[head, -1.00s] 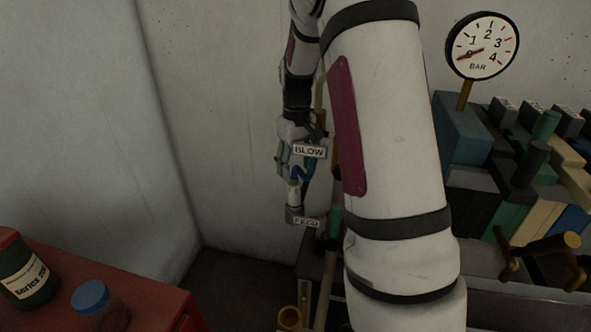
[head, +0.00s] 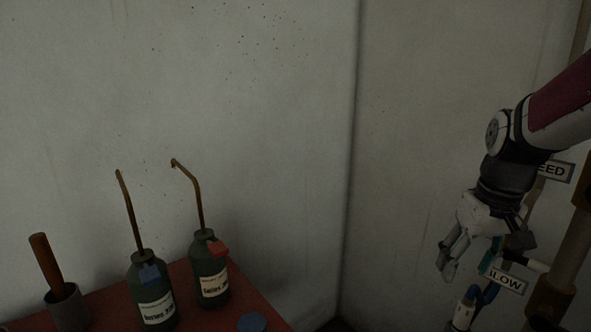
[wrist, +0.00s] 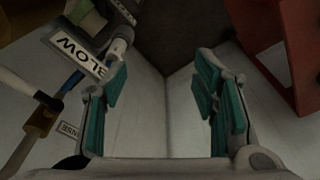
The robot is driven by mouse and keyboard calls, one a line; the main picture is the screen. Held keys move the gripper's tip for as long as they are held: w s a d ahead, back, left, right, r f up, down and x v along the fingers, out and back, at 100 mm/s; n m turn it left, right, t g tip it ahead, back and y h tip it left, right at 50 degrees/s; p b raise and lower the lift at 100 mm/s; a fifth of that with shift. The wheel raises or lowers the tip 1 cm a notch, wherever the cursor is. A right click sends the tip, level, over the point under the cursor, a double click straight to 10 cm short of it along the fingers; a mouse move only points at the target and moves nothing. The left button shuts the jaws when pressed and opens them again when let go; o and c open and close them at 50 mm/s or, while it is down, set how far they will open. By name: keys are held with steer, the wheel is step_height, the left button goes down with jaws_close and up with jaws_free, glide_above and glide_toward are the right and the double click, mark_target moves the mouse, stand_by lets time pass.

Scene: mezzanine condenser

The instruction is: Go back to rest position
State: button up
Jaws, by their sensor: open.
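My gripper (head: 466,262) hangs at the right of the head view, at the end of my bent arm, with its fingers pointing down. In the wrist view its two teal-padded fingers (wrist: 162,105) stand wide apart with nothing between them. The BLOW label (head: 506,281) is just right of and below the gripper. The same label (wrist: 80,45) shows at the upper left of the wrist view, outside the fingers. I cannot tell whether the gripper touches the pipework there.
A red-topped surface (head: 270,304) at lower left holds two green bottles (head: 153,297) (head: 210,277) with bent spouts, a cup (head: 68,308) with a brown handle, and a blue lid (head: 252,322). A FEED label (head: 557,172) and pipes are at right. Bare walls (head: 280,110) fill the back.

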steer(key=s+a+r+t+p, duration=0.1)
steer(key=s+a+r, duration=0.1)
steer(key=s, duration=0.5)
steer(key=s+a+r+p, duration=0.1)
steer(key=s+a+r, duration=0.1)
steer(key=s+a, duration=0.3)
steer(key=s+a+r+t+p, duration=0.1)
steer(key=s+a+r, duration=0.2)
steer(key=s, duration=0.6)
steer(key=shift+a+t, duration=0.3)
steer(key=shift+a, duration=0.25)
